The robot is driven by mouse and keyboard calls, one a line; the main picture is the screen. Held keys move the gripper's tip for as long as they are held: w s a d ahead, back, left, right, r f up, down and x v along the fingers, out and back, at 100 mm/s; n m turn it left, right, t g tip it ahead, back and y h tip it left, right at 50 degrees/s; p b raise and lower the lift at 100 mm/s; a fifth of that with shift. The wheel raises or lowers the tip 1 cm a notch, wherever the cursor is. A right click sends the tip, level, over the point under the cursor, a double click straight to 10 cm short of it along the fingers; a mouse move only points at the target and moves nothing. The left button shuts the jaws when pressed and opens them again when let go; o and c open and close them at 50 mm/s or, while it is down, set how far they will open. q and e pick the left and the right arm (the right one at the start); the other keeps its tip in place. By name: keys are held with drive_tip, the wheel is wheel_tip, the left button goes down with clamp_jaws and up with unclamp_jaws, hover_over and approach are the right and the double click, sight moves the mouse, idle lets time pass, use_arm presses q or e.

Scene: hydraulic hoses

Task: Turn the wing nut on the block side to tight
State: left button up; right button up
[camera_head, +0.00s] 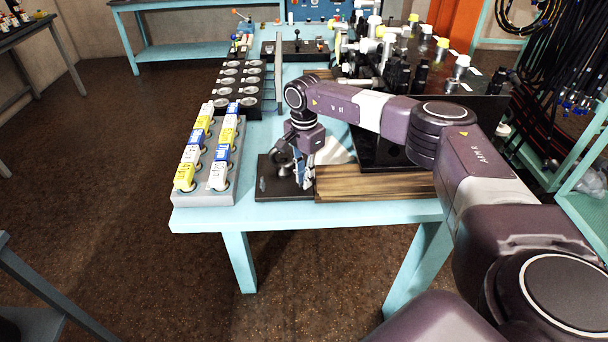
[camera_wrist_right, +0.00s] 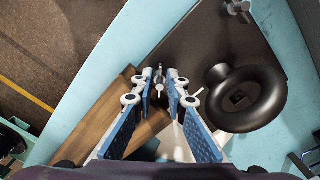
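A black plate (camera_head: 268,190) lies at the table's front edge and carries a round dark handwheel (camera_wrist_right: 245,98). One small silver wing nut (camera_wrist_right: 160,80) is by the plate's edge, on the side of the wooden block (camera_wrist_right: 105,112). A second wing nut (camera_wrist_right: 237,8) is at the plate's other end. My right gripper (camera_wrist_right: 161,84) points down over the first wing nut, which shows between its blue-padded fingertips. The fingers are apart, with a narrow gap beside the nut. In the head view my right gripper (camera_head: 303,182) hides that nut. My left gripper is not in view.
The wooden block (camera_head: 375,182) lies right of the plate. A grey rack (camera_head: 206,200) with several yellow, white and blue labelled items stands close on the left. A black valve assembly (camera_head: 400,95) stands behind. Free floor lies in front of the table.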

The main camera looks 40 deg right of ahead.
clamp_jaws()
